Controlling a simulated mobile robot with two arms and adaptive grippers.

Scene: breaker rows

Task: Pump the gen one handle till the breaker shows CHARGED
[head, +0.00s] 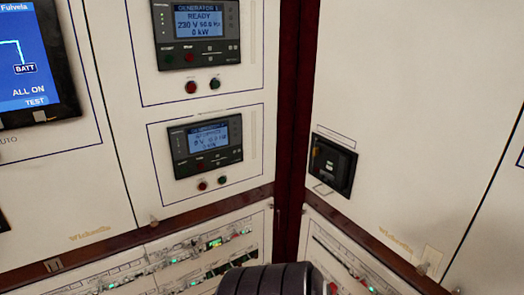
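I cannot make out a pump handle or a CHARGED sign. Neither gripper is in view. A black ribbed cylinder (270,281) at the bottom edge looks like part of my arm and hides some of the lower panel.
A second controller (206,146) with a blurred screen is below the first. A blue screen (27,65) reading ALL ON is at far left. Low sloping panels (190,256) with small green lights run along the bottom. A dark red post (294,120) marks the corner.

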